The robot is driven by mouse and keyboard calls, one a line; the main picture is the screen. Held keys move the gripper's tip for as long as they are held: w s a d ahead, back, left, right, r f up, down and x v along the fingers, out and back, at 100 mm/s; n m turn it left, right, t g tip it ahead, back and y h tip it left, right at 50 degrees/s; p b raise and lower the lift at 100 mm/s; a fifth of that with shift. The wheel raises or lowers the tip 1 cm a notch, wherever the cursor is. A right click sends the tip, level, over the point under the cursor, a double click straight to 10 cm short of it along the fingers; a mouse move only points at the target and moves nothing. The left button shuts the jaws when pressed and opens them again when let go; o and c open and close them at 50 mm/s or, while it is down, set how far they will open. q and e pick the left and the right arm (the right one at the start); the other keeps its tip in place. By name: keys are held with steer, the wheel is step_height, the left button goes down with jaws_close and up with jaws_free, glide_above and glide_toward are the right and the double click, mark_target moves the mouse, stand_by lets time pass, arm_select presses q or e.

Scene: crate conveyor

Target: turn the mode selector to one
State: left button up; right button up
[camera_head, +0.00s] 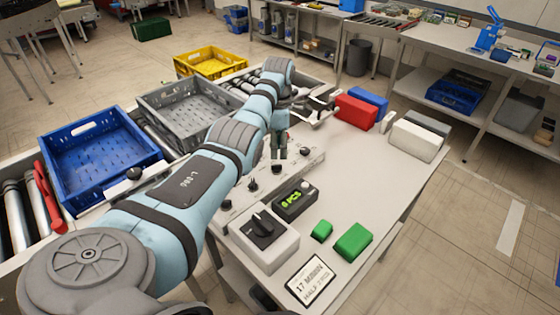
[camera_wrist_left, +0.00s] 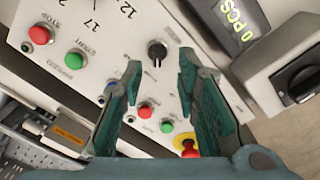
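A small black rotary knob (camera_wrist_left: 157,50) with a pale pointer line sits on the light control panel (camera_wrist_left: 95,60) in the left wrist view. Its position label is not readable, so I cannot tell its setting. My left gripper (camera_wrist_left: 159,66) is open, its two teal fingers apart on either side of the knob in this view, with nothing between them. In the head view the left gripper (camera_head: 278,155) points down over the panel. A larger black selector (camera_head: 262,227) sits on a white box (camera_head: 275,248) nearer me.
Red and green buttons and a red-and-yellow emergency stop (camera_wrist_left: 187,146) lie close to the fingers. A "0 PCS" display (camera_head: 294,200) stands beside the white box. Green blocks (camera_head: 353,242) lie to its right. Blue (camera_head: 100,135) and grey crates (camera_head: 190,92) stand left.

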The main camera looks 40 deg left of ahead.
mark_target(280, 165)
arm_select(q)
steer(key=f, duration=0.2)
steer(key=f+b, duration=0.1)
steer(key=f, duration=0.3)
steer(key=shift+w+f, duration=0.4)
steer(key=shift+s+r, duration=0.1)
steer(key=shift+s, duration=0.05)
arm_select(e)
steer(key=shift+w+f, duration=0.4)
steer(key=shift+f, duration=0.35)
arm_select(q)
steer(key=shift+c, duration=0.4)
jaws_close()
